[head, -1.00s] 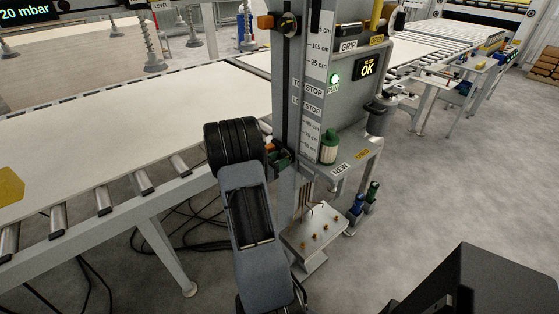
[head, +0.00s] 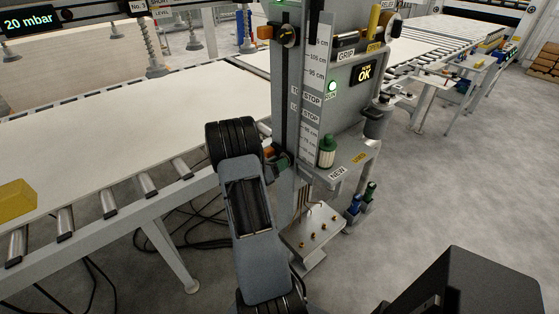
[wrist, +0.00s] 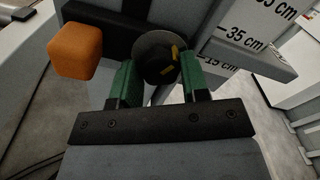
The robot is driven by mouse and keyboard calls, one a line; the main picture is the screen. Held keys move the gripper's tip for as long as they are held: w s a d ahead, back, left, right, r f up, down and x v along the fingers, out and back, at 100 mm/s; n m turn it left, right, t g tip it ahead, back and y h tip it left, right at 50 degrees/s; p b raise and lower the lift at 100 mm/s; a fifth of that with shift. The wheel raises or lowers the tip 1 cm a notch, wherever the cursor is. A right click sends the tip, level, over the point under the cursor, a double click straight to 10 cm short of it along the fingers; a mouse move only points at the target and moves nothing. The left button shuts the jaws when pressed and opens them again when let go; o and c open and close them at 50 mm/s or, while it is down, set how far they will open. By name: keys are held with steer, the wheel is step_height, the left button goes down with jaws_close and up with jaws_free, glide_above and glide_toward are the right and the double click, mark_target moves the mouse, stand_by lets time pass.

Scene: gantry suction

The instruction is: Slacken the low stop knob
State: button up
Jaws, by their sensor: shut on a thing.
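The low stop is an orange block (wrist: 76,51) with a dark round knob (wrist: 158,58) to its right in the wrist view. A yellow mark shows on the knob's face. My gripper (wrist: 160,86) has its green fingers on either side of this knob, shut on it. In the head view my gripper (head: 279,162) is at the lower part of the upright column (head: 290,100), just right of the orange block (head: 268,152). The knob there is mostly hidden by my gripper.
A higher orange stop (head: 264,33) with its own black knob (head: 288,35) is further up the column. A green bottle-like part (head: 326,151) stands on a small shelf right of my gripper. A roller conveyor carrying a white board (head: 110,125) is to the left.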

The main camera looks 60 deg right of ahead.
steer(key=shift+n+p, duration=0.3)
steer(key=shift+n, duration=0.4)
steer(key=shift+f, duration=0.1)
steer(key=o, duration=0.9)
steer(key=shift+a, duration=0.15)
steer(key=b+v, duration=0.1)
steer(key=v, duration=1.2)
steer(key=shift+w+a, duration=0.15)
steer(key=shift+a, duration=0.15)
steer(key=shift+b, duration=0.3)
